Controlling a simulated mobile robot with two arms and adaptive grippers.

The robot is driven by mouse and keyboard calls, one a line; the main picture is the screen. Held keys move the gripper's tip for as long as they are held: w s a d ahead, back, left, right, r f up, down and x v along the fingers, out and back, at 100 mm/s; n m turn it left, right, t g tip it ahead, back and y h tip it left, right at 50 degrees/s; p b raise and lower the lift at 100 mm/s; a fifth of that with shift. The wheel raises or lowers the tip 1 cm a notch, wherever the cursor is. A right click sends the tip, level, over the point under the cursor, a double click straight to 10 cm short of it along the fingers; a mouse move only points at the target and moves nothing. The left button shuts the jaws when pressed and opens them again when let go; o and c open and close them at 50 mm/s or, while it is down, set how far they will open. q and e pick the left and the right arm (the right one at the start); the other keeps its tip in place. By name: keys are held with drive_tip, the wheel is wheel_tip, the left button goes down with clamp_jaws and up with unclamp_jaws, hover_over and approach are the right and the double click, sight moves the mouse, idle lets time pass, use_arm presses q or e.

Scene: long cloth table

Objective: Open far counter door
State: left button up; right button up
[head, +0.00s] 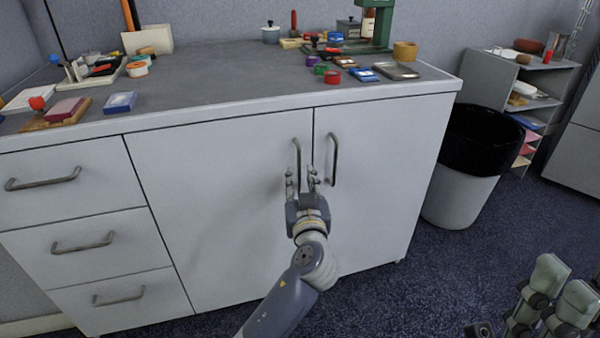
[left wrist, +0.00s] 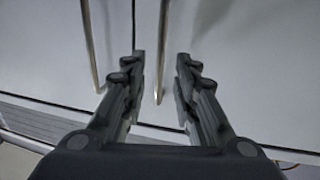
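The grey counter has two white doors, a left one (head: 220,200) and a right one (head: 385,170). Both are shut. Each has an upright metal bar handle beside the middle seam: the left handle (head: 297,155) and the right handle (head: 333,160). My left gripper (head: 301,178) is open at the left handle's lower part, its fingertips on either side of it in the head view. In the left wrist view, one bar (left wrist: 163,45) shows between the open fingers (left wrist: 160,60); contact cannot be told. Part of my right gripper (head: 548,300) shows at the lower right; its opening is unclear.
Three drawers (head: 80,240) are left of the doors. The countertop (head: 210,75) holds several small tools, blocks and containers. A white bin with a black liner (head: 470,165) stands right of the counter, near a grey shelf (head: 490,80). Carpet (head: 410,290) in front is clear.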

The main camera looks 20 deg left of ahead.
sight(299, 170)
use_arm(q)
drive_tip(key=shift+b+x, duration=0.4)
drive_tip(key=shift+x, duration=2)
clamp_jaws()
